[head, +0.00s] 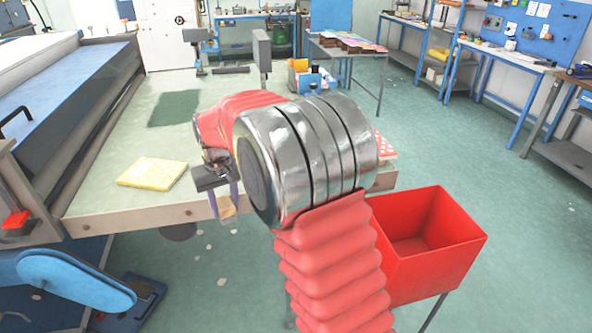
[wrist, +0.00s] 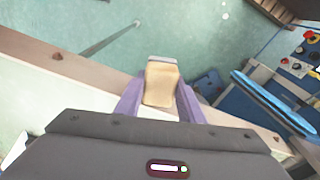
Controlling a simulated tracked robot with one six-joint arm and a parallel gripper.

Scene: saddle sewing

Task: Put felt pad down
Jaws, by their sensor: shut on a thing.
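My gripper (head: 224,208) is at the front edge of the large work table (head: 110,212), pointing down. Its two purple fingers are shut on a small tan block-like piece with a pale end, which I take to be the felt pad (wrist: 161,84). In the wrist view the pad sits between the fingertips (wrist: 160,98), with green floor behind it. The pad also shows in the head view (head: 227,208), hanging in front of the table's front edge. No surface is seen touching it.
A yellow patterned pad (head: 152,172) lies on the table left of my gripper. A dark green patch (head: 175,107) lies farther back. A red bin (head: 440,250) stands at the right. A blue machine part (head: 75,280) is at lower left. The table between is clear.

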